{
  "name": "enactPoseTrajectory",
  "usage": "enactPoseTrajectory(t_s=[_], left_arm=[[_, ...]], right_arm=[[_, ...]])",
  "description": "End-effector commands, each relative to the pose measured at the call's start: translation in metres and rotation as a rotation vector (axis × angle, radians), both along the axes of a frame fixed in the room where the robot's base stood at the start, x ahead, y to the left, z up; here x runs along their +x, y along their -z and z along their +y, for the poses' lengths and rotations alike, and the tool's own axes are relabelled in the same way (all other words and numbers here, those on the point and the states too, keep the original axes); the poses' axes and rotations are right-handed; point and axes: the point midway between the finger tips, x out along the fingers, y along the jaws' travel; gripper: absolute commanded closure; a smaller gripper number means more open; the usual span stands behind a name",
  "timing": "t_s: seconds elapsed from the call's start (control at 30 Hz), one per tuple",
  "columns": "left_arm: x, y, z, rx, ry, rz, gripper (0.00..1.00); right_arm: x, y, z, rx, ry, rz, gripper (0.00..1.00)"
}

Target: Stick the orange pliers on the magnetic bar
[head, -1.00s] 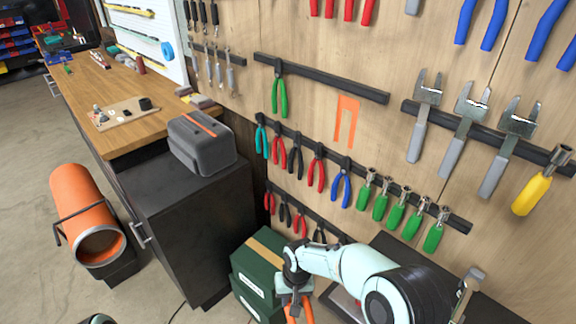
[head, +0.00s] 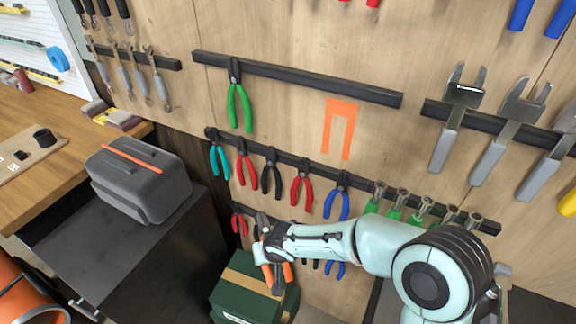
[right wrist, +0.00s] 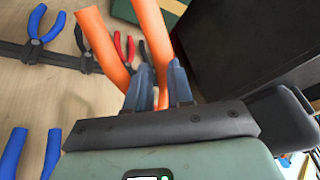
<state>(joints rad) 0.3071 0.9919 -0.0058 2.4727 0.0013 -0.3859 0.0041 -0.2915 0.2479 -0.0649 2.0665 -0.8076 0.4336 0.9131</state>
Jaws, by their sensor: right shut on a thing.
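My right gripper (head: 266,255) is low in front of the wall in the head view, shut on the orange pliers (head: 287,271). The orange handles stick out past the fingers in the right wrist view (right wrist: 106,48); the pliers' head is hidden there by the gripper (right wrist: 160,90). The upper black magnetic bar (head: 310,80) is on the wooden wall, above and apart from the gripper. Green-handled pliers (head: 239,105) hang near its left end. An orange pliers-shaped marking (head: 340,115) is on the wall below its right part. My left gripper is out of view.
A lower bar (head: 310,166) carries several pliers and green-handled tools; more pliers hang beneath it. A green box (head: 250,290) stands below the gripper. A grey case (head: 140,178) sits on a dark cabinet at left.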

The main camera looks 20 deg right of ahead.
Motion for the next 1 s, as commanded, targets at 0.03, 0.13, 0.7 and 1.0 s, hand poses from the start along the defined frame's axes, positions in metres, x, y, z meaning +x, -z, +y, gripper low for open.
enactPoseTrajectory(t_s=[0.03,0.13,0.7,1.0], left_arm=[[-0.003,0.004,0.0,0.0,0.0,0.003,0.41],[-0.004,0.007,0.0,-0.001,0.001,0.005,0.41],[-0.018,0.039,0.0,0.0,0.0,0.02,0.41],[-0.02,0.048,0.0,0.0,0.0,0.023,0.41]], right_arm=[[0.0,-0.007,-0.004,-0.003,0.022,-0.052,1.0],[0.003,-0.019,-0.012,-0.014,0.082,-0.137,1.0],[0.028,-0.198,-0.065,-0.386,0.688,-0.894,1.0],[0.006,-0.293,-0.07,-0.524,0.726,-1.071,1.0]])
